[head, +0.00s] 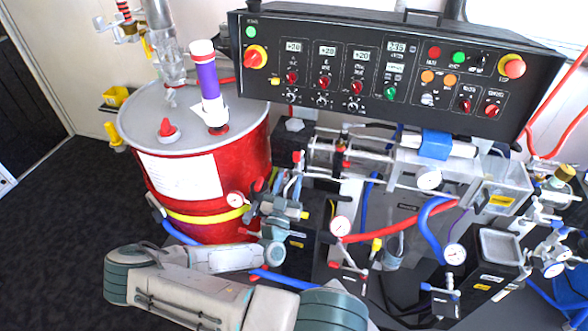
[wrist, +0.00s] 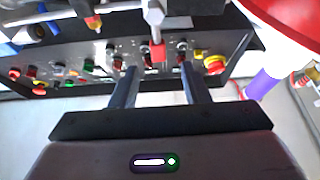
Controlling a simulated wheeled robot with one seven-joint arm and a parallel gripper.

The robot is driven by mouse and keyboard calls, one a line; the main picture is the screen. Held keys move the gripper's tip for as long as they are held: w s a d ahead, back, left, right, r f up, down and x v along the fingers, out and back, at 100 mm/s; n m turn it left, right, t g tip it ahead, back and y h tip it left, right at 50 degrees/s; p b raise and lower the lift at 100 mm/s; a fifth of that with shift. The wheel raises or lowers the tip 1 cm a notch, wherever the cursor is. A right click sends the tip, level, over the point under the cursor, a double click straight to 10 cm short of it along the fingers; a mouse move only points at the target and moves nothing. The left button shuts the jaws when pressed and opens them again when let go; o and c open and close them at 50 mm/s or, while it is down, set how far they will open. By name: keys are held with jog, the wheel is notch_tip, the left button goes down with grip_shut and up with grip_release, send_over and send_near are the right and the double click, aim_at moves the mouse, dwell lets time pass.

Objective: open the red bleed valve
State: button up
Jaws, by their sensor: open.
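In the wrist view a small red block-shaped handle (wrist: 158,51) sits on the end of a grey stem; it looks like the red bleed valve. My gripper (wrist: 160,78) is open and empty. Its two dark fingers stand apart, and the red handle shows between and just beyond their tips, with no contact visible. In the head view my arm reaches in from the bottom, and its end lies among the fittings right of the red drum (head: 182,205). Which small red part there is the same handle, I cannot tell.
A black control panel (head: 310,105) with several knobs and buttons spans the top. A gauge (head: 236,199) sits beside the drum, another gauge (head: 340,227) further right. Pipes and a red hose (head: 400,234) crowd the middle. Dark floor (head: 60,220) at left is clear.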

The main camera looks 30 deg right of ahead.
jog(key=b+v, duration=0.1)
jog(key=v, duration=0.4)
jog(key=shift+s+a, duration=0.1)
dwell(1.1)
